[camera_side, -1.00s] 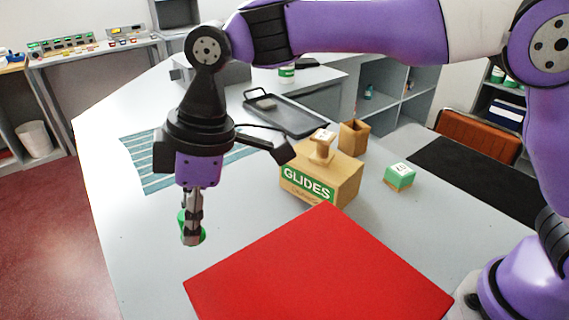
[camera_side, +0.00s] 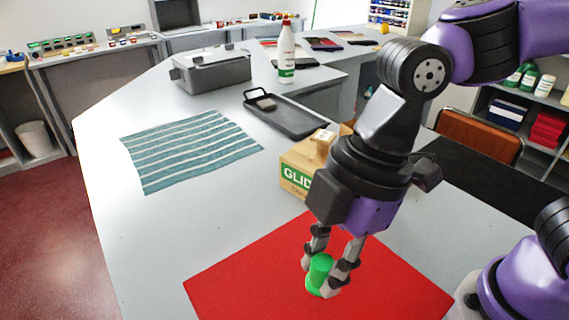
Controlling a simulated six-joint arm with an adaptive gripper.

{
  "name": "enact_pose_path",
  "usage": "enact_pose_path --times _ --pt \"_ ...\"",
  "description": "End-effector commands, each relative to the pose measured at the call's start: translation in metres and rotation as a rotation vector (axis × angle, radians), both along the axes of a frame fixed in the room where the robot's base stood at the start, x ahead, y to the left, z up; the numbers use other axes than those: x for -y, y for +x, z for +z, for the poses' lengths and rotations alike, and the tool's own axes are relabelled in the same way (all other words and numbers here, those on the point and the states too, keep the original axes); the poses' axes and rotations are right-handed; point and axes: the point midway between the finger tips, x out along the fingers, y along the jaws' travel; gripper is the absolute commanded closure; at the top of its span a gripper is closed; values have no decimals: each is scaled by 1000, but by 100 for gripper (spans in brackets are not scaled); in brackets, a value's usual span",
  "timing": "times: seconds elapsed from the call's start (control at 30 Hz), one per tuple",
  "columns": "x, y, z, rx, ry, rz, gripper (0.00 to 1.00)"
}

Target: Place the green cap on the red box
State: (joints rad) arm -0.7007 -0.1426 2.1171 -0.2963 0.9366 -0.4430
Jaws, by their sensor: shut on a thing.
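The green cap (camera_side: 319,272) is between the fingers of my gripper (camera_side: 326,284), which is shut on it. The red box (camera_side: 240,285) shows as a broad flat red surface at the front of the counter. My gripper and the cap are in front of the red surface in the picture. I cannot tell whether the cap touches it or hangs a little above. The fingers cover part of the cap.
A cardboard box with a green label (camera_side: 295,178) stands just behind the red box, partly hidden by my gripper. A striped cloth (camera_side: 185,150), a dark tray (camera_side: 290,120), a grey case (camera_side: 212,72) and a white bottle (camera_side: 286,55) are farther back. The counter's left front is clear.

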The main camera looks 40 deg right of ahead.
Motion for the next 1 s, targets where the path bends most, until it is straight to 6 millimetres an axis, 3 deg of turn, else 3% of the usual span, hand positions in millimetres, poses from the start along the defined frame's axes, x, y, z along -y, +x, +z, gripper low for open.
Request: enact_pose_path --times 0.13,0.53,0.57,0.6,1.0 --pt "0 0 -20 -2 -2 1 86" --pt "0 0 -25 -1 -1 0 86" --pt "0 0 -25 -1 -1 0 61" --pt "0 0 -25 0 0 0 41" --pt "0 1 -22 1 2 0 41"
